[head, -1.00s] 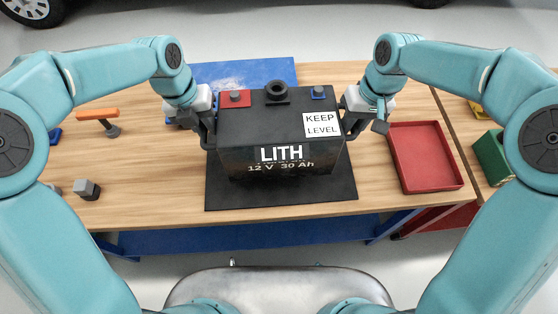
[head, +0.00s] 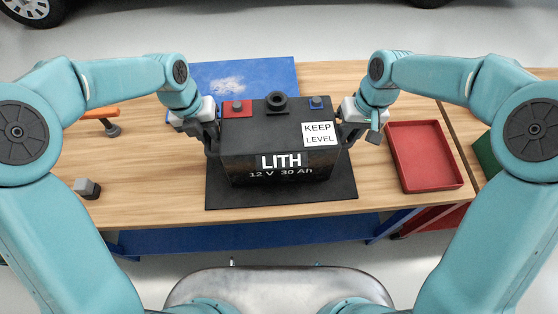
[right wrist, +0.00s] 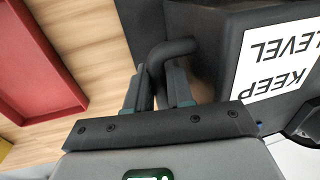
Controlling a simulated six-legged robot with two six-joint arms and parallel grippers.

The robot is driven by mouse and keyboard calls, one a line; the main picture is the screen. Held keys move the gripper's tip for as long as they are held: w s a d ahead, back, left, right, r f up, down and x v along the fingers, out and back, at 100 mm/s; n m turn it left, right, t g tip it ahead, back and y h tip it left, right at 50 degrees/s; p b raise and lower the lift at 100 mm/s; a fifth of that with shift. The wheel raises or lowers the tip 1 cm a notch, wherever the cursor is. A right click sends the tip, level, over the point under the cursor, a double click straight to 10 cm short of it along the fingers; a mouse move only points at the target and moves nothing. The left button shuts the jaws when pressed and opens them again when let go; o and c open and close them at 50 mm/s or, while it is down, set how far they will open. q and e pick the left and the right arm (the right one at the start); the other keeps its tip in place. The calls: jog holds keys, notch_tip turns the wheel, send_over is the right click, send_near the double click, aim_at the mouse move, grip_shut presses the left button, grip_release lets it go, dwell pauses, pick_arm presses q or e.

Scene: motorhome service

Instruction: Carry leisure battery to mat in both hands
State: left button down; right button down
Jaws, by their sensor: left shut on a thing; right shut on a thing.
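The leisure battery (head: 270,137) is a black box marked LITH, with a KEEP LEVEL label, a red and a blue terminal corner, and looks level. It is over the black mat (head: 280,197); I cannot tell whether its base touches. My left gripper (head: 212,138) is shut on the handle at the battery's left end. My right gripper (head: 346,130) is shut on the right-end handle. The right wrist view shows that dark bent handle (right wrist: 178,48) between the right gripper's fingers (right wrist: 160,85). The battery hides the mat's far part.
A red tray (head: 424,157) lies right of the mat, and a green container (head: 489,158) stands at the right edge. A blue sheet (head: 245,75) lies behind the battery. An orange-handled tool (head: 103,115) and a small grey block (head: 87,188) are on the wooden bench (head: 150,170) at left.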

pick_arm(q)
jog(key=shift+w+f, duration=0.1)
pick_arm(e)
jog(key=shift+w+a+f, duration=0.1)
pick_arm(q)
jog(key=c, duration=1.1)
grip_release()
jog(key=shift+f, duration=0.15)
pick_arm(e)
jog(key=c, duration=1.1)
grip_release()
jog(key=shift+f, duration=0.15)
pick_arm(q)
jog(key=shift+o, duration=0.5)
jog(key=shift+s, duration=0.2)
pick_arm(e)
jog(key=shift+o, duration=0.5)
jog(key=shift+s, duration=0.2)
jog(key=shift+r, duration=0.25)
pick_arm(q)
notch_tip(320, 180, up, 8)
jog(key=a, duration=0.1)
jog(key=shift+a, duration=0.25)
pick_arm(e)
notch_tip(320, 180, up, 12)
jog(key=d, duration=0.2)
jog(key=shift+d+f, duration=0.2)
jog(key=shift+f, duration=0.05)
jog(key=shift+w, duration=0.1)
